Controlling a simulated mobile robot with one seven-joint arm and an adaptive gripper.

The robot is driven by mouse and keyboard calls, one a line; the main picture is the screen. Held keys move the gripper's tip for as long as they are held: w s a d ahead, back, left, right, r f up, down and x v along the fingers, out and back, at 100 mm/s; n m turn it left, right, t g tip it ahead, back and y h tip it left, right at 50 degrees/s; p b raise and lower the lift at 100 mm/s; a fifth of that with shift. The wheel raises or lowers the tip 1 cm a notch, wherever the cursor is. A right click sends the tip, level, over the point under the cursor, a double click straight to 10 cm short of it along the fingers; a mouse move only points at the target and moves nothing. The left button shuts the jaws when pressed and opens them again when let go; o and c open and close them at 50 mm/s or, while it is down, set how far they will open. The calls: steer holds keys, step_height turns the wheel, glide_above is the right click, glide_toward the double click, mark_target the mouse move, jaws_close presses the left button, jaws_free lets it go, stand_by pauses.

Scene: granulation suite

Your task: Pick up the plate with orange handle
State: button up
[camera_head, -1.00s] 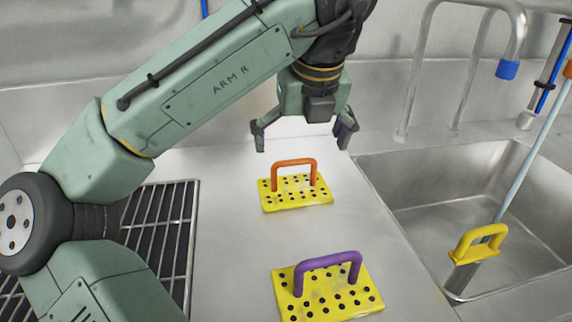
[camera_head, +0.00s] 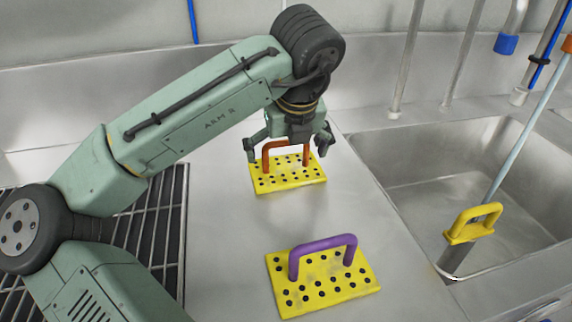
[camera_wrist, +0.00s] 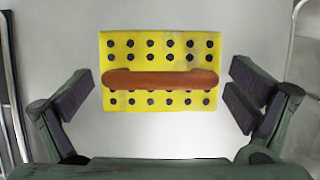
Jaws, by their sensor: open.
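The yellow plate with black dots (camera_head: 288,181) lies flat on the steel counter, its orange handle (camera_head: 270,150) standing up from it. In the wrist view, the orange handle (camera_wrist: 160,79) runs across the plate (camera_wrist: 160,122), between my spread gripper fingers (camera_wrist: 160,103). The fingers stand apart from the handle ends, and nothing is held. The gripper hides part of the handle's top in the head view.
A second yellow plate with a purple handle (camera_head: 325,285) lies nearer on the counter. A sink (camera_head: 440,165) is at the right, with a yellow-handled tool (camera_head: 472,225) at its edge. A dark grate (camera_head: 150,230) is at the left.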

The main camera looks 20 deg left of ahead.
steer(key=shift+w+a+f, duration=0.1)
steer(key=shift+w+f, duration=0.1)
steer(key=shift+f, duration=0.35)
steer(key=shift+r, duration=0.1)
steer(key=c, duration=1.6)
steer(key=shift+o, duration=0.2)
